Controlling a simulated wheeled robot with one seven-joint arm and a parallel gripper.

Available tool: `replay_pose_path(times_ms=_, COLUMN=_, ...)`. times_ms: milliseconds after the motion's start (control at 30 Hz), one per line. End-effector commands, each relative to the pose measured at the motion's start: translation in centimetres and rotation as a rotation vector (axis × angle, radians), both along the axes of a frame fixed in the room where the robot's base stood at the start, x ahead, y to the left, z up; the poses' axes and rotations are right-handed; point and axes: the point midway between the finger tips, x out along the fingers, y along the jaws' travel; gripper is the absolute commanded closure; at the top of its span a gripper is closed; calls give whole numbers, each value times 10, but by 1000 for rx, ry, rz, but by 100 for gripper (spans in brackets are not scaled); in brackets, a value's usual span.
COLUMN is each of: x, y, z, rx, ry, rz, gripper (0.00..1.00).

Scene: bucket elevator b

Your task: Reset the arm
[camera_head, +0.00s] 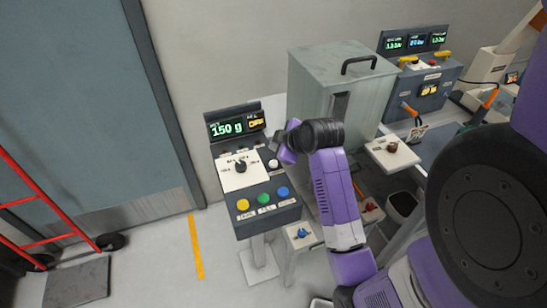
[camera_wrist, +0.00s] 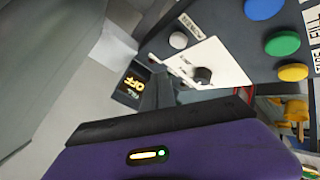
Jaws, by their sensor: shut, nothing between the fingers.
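My purple arm (camera_head: 335,190) rises from the lower middle of the head view and bends at a black wrist joint beside the grey metal box. My gripper (camera_head: 280,146) is at the right edge of the control panel (camera_head: 268,212). In the wrist view my gripper (camera_wrist: 158,90) shows dark fingers close together, shut and empty, with the panel face behind them. A black knob (camera_wrist: 202,75) on a white plate and a white button (camera_wrist: 178,40) lie just beyond the fingers. In the head view, part of the gripper is hidden by the wrist.
The panel's display (camera_head: 228,129) reads 150 g, and a smaller one (camera_head: 257,122) appears to read OFF. Yellow, green and blue buttons (camera_head: 263,199) line its front. A lidded grey box (camera_head: 345,80) stands at the right.

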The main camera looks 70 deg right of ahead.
Motion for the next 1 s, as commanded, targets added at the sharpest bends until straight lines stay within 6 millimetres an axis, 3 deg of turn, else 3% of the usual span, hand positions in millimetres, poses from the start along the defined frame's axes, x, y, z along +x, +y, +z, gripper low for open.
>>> replay_pose_path(times_ms=633, x=1, y=-2, z=2, rx=9, ry=-20, rz=-23, gripper=100)
replay_pose_path(times_ms=733, x=6, y=-15, z=17, rx=-10, ry=-105, rz=-92, gripper=100)
replay_pose_path(times_ms=867, x=9, y=-35, z=52, rx=-68, ry=-279, rz=-211, gripper=100)
replay_pose_path(times_ms=1000, x=11, y=-21, z=64, rx=-84, ry=-466, rz=-297, gripper=100)
